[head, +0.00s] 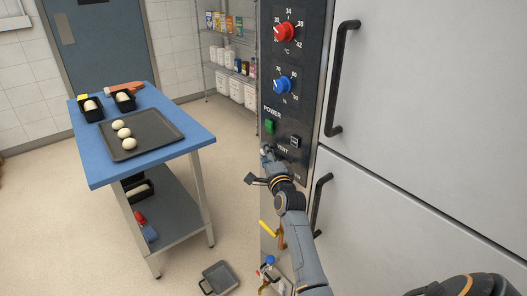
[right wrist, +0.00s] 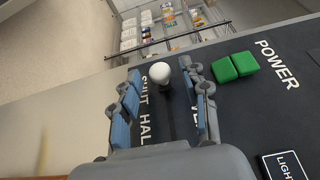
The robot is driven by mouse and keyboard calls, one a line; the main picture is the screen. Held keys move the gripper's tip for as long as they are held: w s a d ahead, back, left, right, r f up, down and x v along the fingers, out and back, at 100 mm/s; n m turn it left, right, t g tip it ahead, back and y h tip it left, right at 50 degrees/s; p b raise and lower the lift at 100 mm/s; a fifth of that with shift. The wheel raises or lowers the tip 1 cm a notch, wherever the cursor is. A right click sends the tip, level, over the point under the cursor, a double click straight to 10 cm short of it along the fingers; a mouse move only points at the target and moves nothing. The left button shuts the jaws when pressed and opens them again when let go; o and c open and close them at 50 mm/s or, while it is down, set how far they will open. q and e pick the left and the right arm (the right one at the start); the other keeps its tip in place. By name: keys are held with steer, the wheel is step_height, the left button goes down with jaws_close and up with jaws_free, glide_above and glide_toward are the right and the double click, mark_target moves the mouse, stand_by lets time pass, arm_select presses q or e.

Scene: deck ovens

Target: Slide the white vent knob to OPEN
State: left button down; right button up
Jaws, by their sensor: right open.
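The white vent knob (right wrist: 159,73) is a small round ball in a dark slot on the black control panel (right wrist: 250,115). It sits at the SHUT end of the slot, beside the word SHUT; HALF is partly covered farther along. The OPEN label is not visible. My right gripper (head: 259,165) is at the panel below the VENT label in the head view. In the right wrist view its fingers are open on either side of the knob, with visible gaps. I cannot make out the knob clearly in the head view. My left gripper is not in view.
On the panel are a green power switch (head: 269,127), a light switch (head: 295,142), a blue dial (head: 283,86) and a red dial (head: 285,31). Black door handles (head: 341,78) stick out at the right. A blue-topped table (head: 190,146) stands left, with open floor between.

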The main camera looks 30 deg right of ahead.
steer(key=shift+x, duration=1.2)
steer(key=shift+c, duration=0.5)
jaws_close()
